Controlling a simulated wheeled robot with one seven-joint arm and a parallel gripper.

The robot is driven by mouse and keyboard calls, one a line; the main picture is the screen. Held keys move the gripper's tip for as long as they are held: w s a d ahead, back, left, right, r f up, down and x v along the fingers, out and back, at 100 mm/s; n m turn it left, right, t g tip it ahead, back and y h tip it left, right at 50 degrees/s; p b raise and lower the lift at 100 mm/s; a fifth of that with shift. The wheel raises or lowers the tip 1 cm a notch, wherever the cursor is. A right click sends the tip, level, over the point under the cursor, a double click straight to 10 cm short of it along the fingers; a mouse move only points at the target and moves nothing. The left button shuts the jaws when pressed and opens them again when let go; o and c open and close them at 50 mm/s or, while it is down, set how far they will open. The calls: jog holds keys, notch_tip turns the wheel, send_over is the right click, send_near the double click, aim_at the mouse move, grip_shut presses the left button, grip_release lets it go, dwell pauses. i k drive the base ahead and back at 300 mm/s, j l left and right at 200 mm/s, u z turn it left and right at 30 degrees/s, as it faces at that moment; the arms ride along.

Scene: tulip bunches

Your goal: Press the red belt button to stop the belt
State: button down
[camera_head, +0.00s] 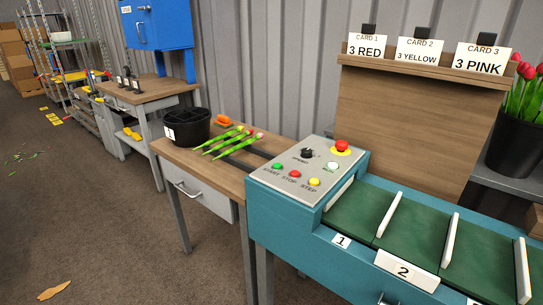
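A grey control panel (325,153) sits at the left end of a teal conveyor. A small red button (295,174) labelled STOP is in its front row, between a green START button (277,166) and a yellow STEP button (314,182). A larger red mushroom button (342,146) on a yellow collar stands at the panel's back right. The green belt (356,214) has upright white dividers and is empty in view. I cannot tell whether it is moving. My gripper is not in view.
A black knob (306,153) and a white button (332,166) are also on the panel. To the left, a wooden table (172,152) holds a black bucket (188,127) and several tulips (232,142). A wooden board (400,120) with cards rises behind the belt. Floor at left is mostly clear.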

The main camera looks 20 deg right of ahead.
aim_at(294, 174)
jog(key=i+j+z, duration=0.15)
jog(key=i+j, duration=0.95)
